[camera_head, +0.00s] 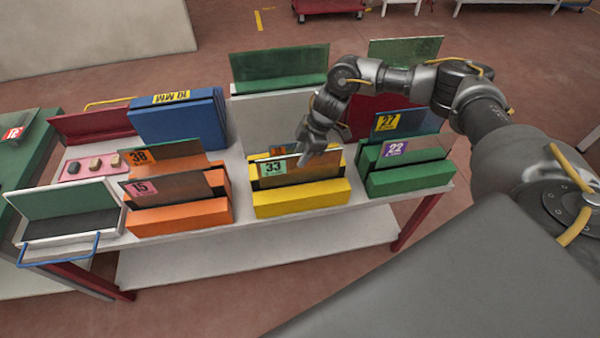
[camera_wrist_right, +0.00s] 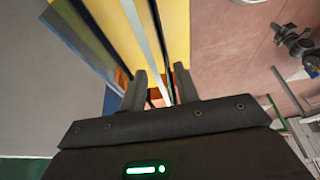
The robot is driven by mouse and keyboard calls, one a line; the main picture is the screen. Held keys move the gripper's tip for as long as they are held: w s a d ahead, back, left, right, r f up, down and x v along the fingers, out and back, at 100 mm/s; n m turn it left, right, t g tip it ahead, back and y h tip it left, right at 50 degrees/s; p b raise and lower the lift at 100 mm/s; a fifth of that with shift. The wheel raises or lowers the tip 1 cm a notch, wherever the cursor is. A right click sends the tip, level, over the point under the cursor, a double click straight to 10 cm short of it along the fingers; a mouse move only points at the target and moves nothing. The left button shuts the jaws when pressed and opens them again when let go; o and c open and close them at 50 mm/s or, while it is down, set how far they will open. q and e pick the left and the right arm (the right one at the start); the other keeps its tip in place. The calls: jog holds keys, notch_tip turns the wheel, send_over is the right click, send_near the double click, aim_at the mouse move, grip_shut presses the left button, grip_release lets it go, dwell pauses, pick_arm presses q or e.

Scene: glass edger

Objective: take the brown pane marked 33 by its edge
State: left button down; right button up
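The brown pane marked 33 (camera_head: 312,168) stands upright in a yellow slotted block (camera_head: 300,197) on the table, its green label at the upper left. My right gripper (camera_head: 307,158) is at the pane's top edge, right of the label. In the wrist view the right gripper (camera_wrist_right: 160,88) is open, with a finger on either side of a pale, thin pane edge (camera_wrist_right: 148,38) and visible gaps. Another pane with an orange label (camera_head: 277,151) stands just behind, mostly hidden. My left gripper is not in view.
Orange blocks hold panes marked 15 (camera_head: 190,186) and 38 (camera_head: 180,150) to the left. Green blocks hold panes marked 22 (camera_head: 420,148) and 27 (camera_head: 415,121) to the right. A tall green pane (camera_head: 280,65) stands behind. The table's front edge lies close before the blocks.

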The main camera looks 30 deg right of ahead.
aim_at(300, 175)
jog(key=x, duration=0.3)
grip_shut()
jog(key=shift+w+r+p, duration=0.1)
jog(key=shift+p, duration=0.2)
